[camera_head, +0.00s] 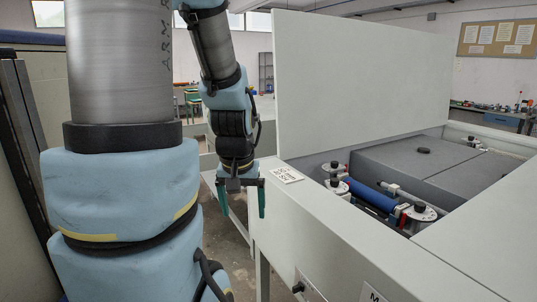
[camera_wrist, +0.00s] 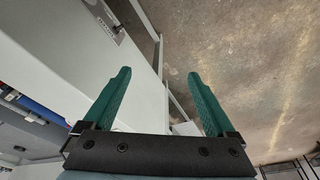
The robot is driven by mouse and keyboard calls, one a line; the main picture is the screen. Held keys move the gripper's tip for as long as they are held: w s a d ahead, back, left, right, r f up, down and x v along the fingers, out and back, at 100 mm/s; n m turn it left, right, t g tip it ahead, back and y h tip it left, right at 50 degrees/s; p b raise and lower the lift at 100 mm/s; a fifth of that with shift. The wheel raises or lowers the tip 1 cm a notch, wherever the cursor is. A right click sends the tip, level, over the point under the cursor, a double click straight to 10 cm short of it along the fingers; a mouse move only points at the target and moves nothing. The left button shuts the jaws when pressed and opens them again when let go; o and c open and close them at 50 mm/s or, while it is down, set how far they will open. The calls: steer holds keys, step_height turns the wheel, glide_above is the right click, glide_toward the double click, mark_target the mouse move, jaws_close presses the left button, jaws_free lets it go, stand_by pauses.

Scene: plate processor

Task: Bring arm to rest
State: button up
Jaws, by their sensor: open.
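My arm comes down from the top of the head view, and my gripper (camera_head: 241,200) hangs pointing downward just left of the plate processor (camera_head: 330,230). Its two green fingers are apart with nothing between them. In the wrist view, my gripper (camera_wrist: 158,90) shows the same two spread fingers, with the machine's pale side and the bare floor beyond them. The gripper looks close to the machine's left edge; whether it touches cannot be told.
The processor's white lid (camera_head: 360,75) stands upright. Inside the open machine are a blue roller (camera_head: 372,197) and a grey cover (camera_head: 415,155). A label plate (camera_head: 286,174) lies on the rim. Concrete floor (camera_wrist: 240,60) is clear below the gripper.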

steer(key=s+f+g+b, duration=0.1)
steer(key=s+f+b, duration=0.2)
steer(key=f+b, duration=0.7)
steer(key=shift+s+a+f, duration=0.15)
steer(key=shift+a+f, duration=0.3)
steer(key=shift+f, duration=0.3)
steer(key=shift+c, duration=0.4)
